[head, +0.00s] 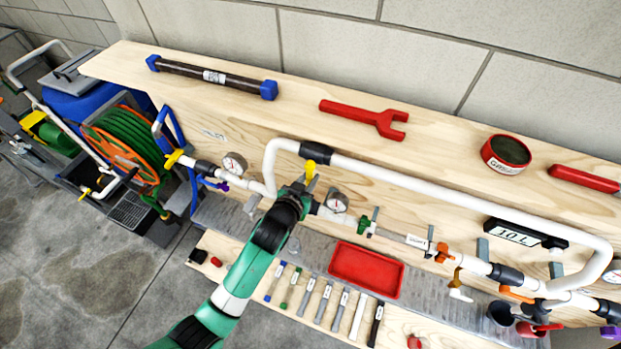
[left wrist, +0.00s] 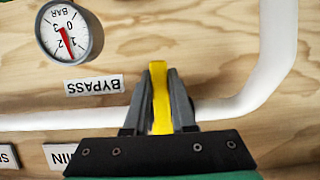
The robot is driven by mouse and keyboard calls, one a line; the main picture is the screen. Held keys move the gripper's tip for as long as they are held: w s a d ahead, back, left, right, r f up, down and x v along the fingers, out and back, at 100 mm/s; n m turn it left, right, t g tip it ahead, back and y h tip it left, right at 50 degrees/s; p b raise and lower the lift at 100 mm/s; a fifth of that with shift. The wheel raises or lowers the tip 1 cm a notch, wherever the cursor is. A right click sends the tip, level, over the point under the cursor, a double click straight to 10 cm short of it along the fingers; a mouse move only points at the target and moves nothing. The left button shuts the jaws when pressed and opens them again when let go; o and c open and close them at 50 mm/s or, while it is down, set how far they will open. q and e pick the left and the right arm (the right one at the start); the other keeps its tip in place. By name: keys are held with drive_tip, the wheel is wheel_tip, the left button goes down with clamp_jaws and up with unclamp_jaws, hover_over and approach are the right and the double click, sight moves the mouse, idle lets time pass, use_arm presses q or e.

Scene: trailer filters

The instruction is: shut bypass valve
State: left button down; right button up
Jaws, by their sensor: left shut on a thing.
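The bypass valve's yellow handle (left wrist: 160,97) is between the two dark fingers of my left gripper (left wrist: 157,103) in the left wrist view. The fingers press on it from both sides. There the handle points roughly across the white bypass pipe (left wrist: 230,108). A BYPASS label (left wrist: 94,85) is on the board beside it. In the head view, yellow of the handle (head: 318,152) shows on the upper white pipe (head: 420,188), just beyond my left gripper (head: 304,180). The gripper and arm hide part of the valve. My right gripper is not in view.
A pressure gauge (left wrist: 69,30) is left of the handle; another gauge (head: 337,202) stands close to my gripper in the head view. A lower pipe line with several valves, a red tray (head: 345,250) and several small tools lie below. A red wrench (head: 364,116) lies above.

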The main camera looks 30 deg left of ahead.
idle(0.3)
use_arm(q)
drive_tip(key=c, duration=0.7)
unclamp_jaws()
drive_tip(key=shift+c, duration=0.2)
drive_tip(key=v, duration=1.1)
drive_tip(key=shift+s+p, duration=0.3)
drive_tip(key=shift+p, duration=0.15)
drive_tip(key=shift+r, duration=0.1)
